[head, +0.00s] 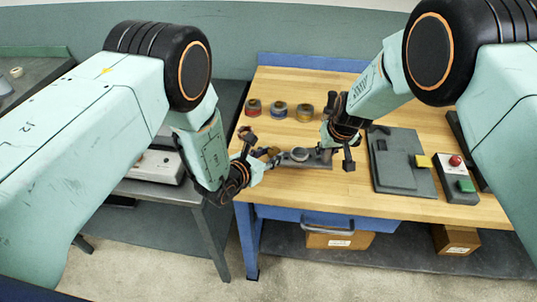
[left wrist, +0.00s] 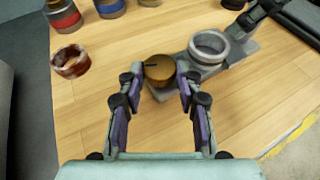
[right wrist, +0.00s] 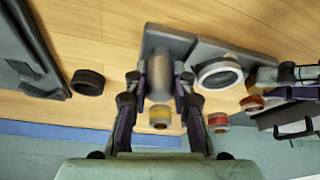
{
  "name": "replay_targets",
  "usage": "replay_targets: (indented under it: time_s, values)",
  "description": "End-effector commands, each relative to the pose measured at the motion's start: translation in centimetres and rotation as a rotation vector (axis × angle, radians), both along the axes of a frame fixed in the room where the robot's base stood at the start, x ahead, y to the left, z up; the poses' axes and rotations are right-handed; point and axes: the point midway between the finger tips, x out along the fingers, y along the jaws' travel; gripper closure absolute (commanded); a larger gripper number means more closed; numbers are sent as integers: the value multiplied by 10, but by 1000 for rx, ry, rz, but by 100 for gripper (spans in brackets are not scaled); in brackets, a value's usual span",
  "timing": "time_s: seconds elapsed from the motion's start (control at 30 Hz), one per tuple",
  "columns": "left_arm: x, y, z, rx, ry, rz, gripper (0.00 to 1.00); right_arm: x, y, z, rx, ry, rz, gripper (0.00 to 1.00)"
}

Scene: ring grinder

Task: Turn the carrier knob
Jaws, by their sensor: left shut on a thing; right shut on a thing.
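The carrier (head: 300,165) is a grey block on the wooden bench, with a pale metal ring (left wrist: 208,47) on its middle. The carrier knob (left wrist: 160,70) is a round brown-gold knob with a dark mark on top, at the carrier's end. My left gripper (left wrist: 160,76) has its fingers on both sides of the knob, shut on it. My right gripper (right wrist: 160,85) is shut on a grey rounded post (right wrist: 160,72) at the carrier's other end. In the head view the fingers partly hide both ends.
Three banded cups, red (head: 253,108), blue (head: 279,110) and yellow (head: 305,112), stand behind the carrier. A reddish ring (left wrist: 70,62) lies near the knob. A dark grey plate (head: 402,165) and a button box (head: 458,178) are at right.

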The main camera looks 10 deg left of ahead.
Motion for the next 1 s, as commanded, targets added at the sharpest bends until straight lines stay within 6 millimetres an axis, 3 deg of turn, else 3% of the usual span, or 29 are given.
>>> replay_targets:
  time_s: [0.3, 0.33, 0.6, 1.0]
  values:
    - [0, -2, 1, 1, -3, -2, 97, -1, 1, -1, 0, 2, 0, 100]
    - [0, -2, 1, 1, -3, -2, 64, -1, 1, -1, 0, 2, 0, 100]
    - [0, -1, 0, 0, -1, 0, 42, -1, 1, -1, 1, 2, -1, 100]
    - [-5, 3, 3, 0, 0, 2, 42, -1, 0, -1, 0, 3, -1, 100]
